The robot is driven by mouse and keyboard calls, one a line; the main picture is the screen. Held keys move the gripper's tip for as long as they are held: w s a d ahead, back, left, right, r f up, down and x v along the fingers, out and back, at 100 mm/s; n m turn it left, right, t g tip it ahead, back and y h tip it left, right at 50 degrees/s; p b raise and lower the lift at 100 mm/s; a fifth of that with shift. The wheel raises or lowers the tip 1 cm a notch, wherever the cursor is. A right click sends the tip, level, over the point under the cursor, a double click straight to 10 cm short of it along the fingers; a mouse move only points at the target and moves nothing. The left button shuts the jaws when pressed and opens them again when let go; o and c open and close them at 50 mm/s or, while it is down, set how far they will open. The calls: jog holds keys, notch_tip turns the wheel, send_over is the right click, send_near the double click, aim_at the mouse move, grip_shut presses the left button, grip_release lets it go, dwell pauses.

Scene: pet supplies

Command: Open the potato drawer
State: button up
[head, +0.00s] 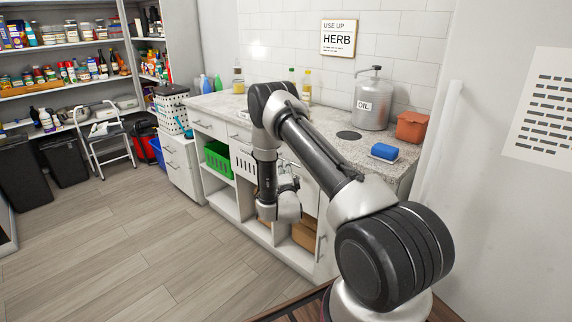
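No potato label is readable, so I cannot tell which drawer is the potato drawer. White drawer fronts with bar handles run along the top of the counter unit; a left one (209,126) and the one beside it (239,134) show, both shut. A low drawer unit (181,165) at the left end also has shut fronts. My arm crosses in front of the counter and hides part of its middle fronts. My gripper (289,183) is by the wrist, in front of these fronts. It is small and partly hidden, so its fingers and any contact are unclear.
A step stool (104,135) stands further left. The wooden floor in front is clear.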

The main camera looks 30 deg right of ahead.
jog(key=x, duration=0.6)
jog(key=shift+d+f+t, duration=0.3)
jog(key=shift+d+f, duration=0.2)
jog(key=shift+f, duration=0.05)
jog(key=shift+w, duration=0.1)
jog(key=shift+c, duration=0.2)
grip_shut()
